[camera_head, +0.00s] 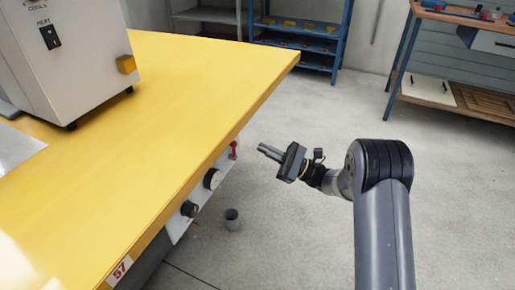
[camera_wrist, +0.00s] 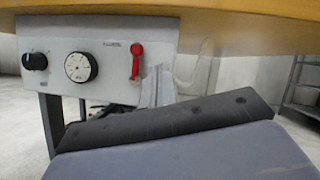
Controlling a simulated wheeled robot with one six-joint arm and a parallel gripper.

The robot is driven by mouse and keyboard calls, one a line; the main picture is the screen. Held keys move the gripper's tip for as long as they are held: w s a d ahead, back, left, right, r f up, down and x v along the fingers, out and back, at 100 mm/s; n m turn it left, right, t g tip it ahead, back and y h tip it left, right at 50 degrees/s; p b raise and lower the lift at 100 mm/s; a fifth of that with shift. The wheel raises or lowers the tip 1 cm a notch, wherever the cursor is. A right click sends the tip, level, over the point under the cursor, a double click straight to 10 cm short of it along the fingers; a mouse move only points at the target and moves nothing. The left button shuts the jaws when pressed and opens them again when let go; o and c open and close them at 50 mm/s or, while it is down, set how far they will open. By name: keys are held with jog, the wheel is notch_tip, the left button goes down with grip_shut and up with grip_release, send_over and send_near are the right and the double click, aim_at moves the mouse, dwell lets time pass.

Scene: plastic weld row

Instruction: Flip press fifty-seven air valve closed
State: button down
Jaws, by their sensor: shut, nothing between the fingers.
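The red air valve lever (camera_head: 233,150) is on a grey control panel (camera_head: 210,190) under the edge of the yellow table. In the wrist view the lever (camera_wrist: 135,62) is close to upright, with its round end up and its narrow end down. A "57" label (camera_head: 121,268) is on the table's front edge. My gripper (camera_head: 264,151) is shut and empty, to the right of the lever and apart from it, pointing toward the panel. In the wrist view my gripper's body fills the bottom, and its pale fingers (camera_wrist: 158,88) show below and right of the lever.
A dial gauge (camera_wrist: 80,66) and a black knob (camera_wrist: 35,62) sit left of the lever. The yellow tabletop (camera_head: 180,110) overhangs the panel and carries a grey machine (camera_head: 85,60). The floor right of the table is clear.

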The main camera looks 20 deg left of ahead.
jog(key=d, duration=0.2)
jog(key=w+d, duration=0.1)
jog(key=shift+d+f, duration=0.1)
jog(key=shift+f, duration=0.3)
